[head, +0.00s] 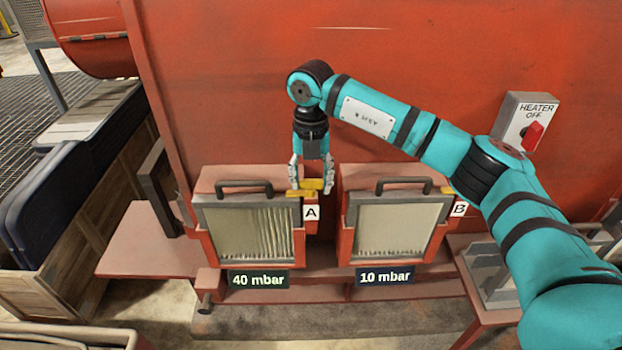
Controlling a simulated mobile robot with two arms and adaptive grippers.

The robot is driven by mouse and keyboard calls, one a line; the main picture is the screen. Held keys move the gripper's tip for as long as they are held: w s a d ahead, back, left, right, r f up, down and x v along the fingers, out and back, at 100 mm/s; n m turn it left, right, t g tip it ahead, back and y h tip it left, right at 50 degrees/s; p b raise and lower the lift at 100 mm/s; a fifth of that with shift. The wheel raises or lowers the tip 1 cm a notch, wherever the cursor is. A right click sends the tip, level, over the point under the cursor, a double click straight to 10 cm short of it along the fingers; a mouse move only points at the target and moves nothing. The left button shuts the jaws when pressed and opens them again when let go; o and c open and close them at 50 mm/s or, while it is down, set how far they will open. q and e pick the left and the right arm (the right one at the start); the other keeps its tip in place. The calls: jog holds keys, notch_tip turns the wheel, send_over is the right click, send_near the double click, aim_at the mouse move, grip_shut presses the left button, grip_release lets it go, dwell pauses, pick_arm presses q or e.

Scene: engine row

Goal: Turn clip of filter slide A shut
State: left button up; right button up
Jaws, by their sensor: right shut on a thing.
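Filter slide A (248,232) sits in the left red housing, with a black handle on top and a pleated pale face. Its yellow clip (311,187) is at the housing's upper right corner, by the A label (311,213). My right gripper (312,186) points down and is shut on the yellow clip, its fingers on either side of it. Part of the clip is hidden by the fingers. The clip reaches sideways, with one end over the slide's top right corner. My left gripper is not in view.
Filter slide B (396,230) stands to the right in a like housing, with its B label (459,209). Plates read 40 mbar (259,280) and 10 mbar (385,277). A heater switch box (526,122) is on the right. A wooden crate (70,235) with dark panels stands left.

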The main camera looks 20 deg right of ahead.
jog(key=o, duration=1.2)
jog(key=shift+c, duration=0.2)
jog(key=shift+r, duration=0.1)
notch_tip(320, 180, up, 12)
